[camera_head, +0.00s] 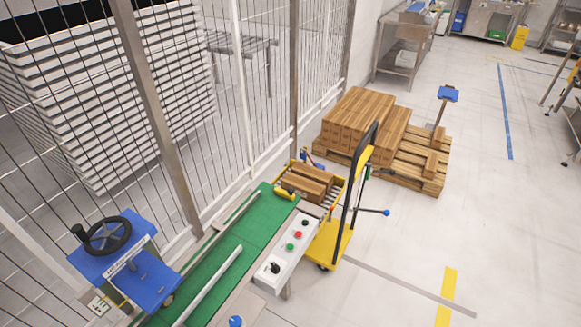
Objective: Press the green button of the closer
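A green button (290,247) sits on a white control box (268,281) beside the green conveyor belt (207,268). A red button (298,234) and a dark button (305,223) are just beyond it on the same panel. A black knob (275,268) is at the near end of the panel. A blue machine head (128,268) with a black handwheel (107,236) stands left of the belt; it looks like part of the closer. Neither of my grippers shows in the head view.
Brown boxes (306,184) sit at the belt's far end. A yellow cart (330,248) with a black handle stands right of the panel. Stacked boxes (356,117) rest on a wooden pallet (424,178) behind. A wire fence runs along the left. The floor at right is mostly clear.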

